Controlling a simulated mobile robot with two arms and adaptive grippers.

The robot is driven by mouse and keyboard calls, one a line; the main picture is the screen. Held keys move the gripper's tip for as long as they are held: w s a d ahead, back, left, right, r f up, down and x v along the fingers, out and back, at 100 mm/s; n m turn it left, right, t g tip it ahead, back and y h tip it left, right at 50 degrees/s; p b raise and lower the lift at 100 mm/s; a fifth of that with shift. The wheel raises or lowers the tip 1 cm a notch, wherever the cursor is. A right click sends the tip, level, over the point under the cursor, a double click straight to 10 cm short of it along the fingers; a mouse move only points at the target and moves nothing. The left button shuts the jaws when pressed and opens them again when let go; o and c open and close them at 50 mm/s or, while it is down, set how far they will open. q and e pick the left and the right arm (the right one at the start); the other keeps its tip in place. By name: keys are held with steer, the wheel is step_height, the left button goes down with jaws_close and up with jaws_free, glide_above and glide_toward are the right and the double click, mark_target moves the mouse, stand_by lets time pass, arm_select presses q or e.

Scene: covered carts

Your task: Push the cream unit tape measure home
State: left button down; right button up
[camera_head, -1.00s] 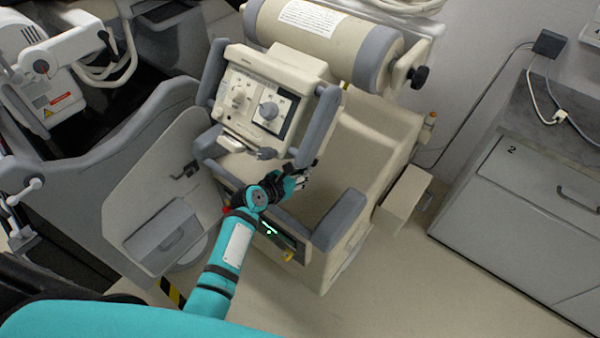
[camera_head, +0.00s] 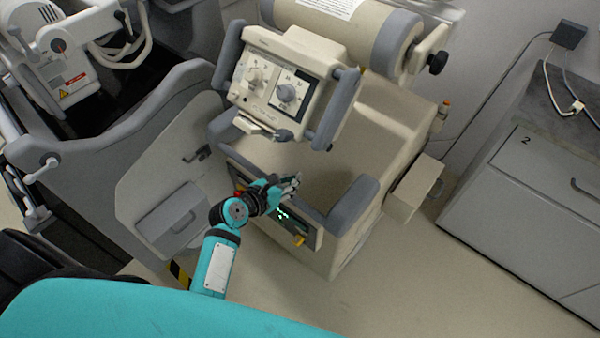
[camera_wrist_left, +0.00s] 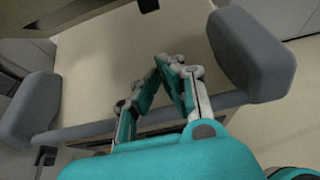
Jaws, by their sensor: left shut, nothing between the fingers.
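The cream unit (camera_head: 375,120) stands in the middle of the head view, with a tilted control panel (camera_head: 283,88) and grey side handles. Its cream surface (camera_wrist_left: 105,65) fills much of the left wrist view, with a grey bar and two grey pads. I cannot make out a tape measure in either view. My left gripper (camera_head: 294,182) is shut and empty, over the unit's near front edge, just above a lit green display (camera_head: 282,214). In the wrist view its fingertips (camera_wrist_left: 168,62) meet above the cream surface; contact cannot be told. My right gripper is not in view.
A grey cabinet (camera_head: 520,210) with a drawer marked 2 stands at the right. A grey cart (camera_head: 95,165) with white equipment (camera_head: 65,50) stands at the left. A cream roll (camera_head: 355,30) lies behind the panel. Bare floor (camera_head: 400,285) lies at the front right.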

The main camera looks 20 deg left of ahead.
arm_select(q)
steer(key=s+a+r+m+g+y, duration=0.15)
steer(key=s+m+g, duration=0.25)
steer(key=s+m, duration=1.1)
steer(key=s+m+g+y, duration=0.4)
steer(key=s+m, duration=0.6)
steer(key=m, duration=0.9)
step_height(320, 180, down, 27)
steer(key=s+g+h, duration=0.1)
steer(key=s+g, duration=0.1)
steer(key=s+a+f+g, duration=0.1)
steer(key=s+a+f, duration=0.2)
steer(key=s+f, duration=1.1)
steer(key=shift+s+f, duration=0.25)
steer(key=shift+s, duration=0.85)
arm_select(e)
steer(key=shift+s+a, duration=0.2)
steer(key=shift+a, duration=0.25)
